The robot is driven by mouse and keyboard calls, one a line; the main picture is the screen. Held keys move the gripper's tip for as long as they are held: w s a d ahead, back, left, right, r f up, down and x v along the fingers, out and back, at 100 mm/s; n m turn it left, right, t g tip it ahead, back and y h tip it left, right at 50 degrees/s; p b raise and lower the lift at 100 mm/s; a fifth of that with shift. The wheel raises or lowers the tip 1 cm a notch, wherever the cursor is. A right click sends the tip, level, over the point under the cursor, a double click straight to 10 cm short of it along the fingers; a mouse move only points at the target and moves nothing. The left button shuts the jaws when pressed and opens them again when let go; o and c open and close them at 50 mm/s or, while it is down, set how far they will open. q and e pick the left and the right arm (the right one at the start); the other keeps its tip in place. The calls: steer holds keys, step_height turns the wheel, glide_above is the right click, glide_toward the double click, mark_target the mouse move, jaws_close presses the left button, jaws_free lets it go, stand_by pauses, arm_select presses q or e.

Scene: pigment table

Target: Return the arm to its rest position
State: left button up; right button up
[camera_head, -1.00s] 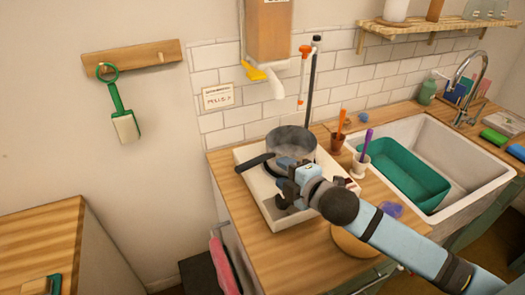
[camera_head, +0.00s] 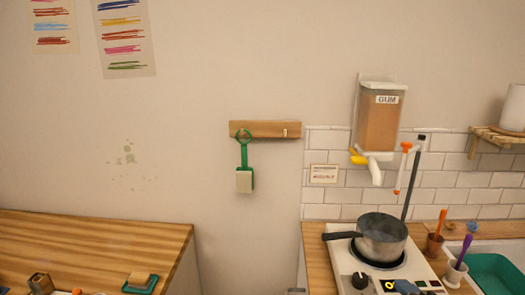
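Neither of my grippers can be made out in the current head view, and no arm clearly shows. Small dark shapes at the bottom edge, at the front of the white hot plate (camera_head: 343,262), are too cut off to identify. A grey saucepan (camera_head: 382,238) with a dark handle pointing left sits upright on the hot plate.
A wooden counter (camera_head: 90,250) at left holds a green-and-tan block (camera_head: 140,282). A GUM dispenser (camera_head: 380,115) is above the hot plate. Cups with an orange tool (camera_head: 440,222) and purple tool (camera_head: 464,250) stand right.

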arm_select(q)
step_height(320, 180, up, 7)
steer(key=p, duration=0.7)
steer(key=shift+s+a+r+p, duration=0.2)
steer(key=shift+p, duration=0.15)
arm_select(e)
steer(key=s+a+f+m+g, duration=0.2)
steer(key=s+a+f+m, duration=0.2)
steer(key=s+f+m, duration=0.3)
steer(key=s+a+f+m+g, duration=0.2)
steer(key=s+a+f+m, duration=0.2)
steer(key=s+f+m, duration=0.4)
steer(key=s+f, duration=0.3)
steer(key=f, duration=0.2)
steer(key=shift+s+a+f+y, duration=0.15)
steer(key=shift+s+a+y, duration=0.15)
steer(key=shift+s+a, duration=0.1)
arm_select(q)
steer(key=shift+d, duration=0.1)
steer(key=shift+r, duration=0.15)
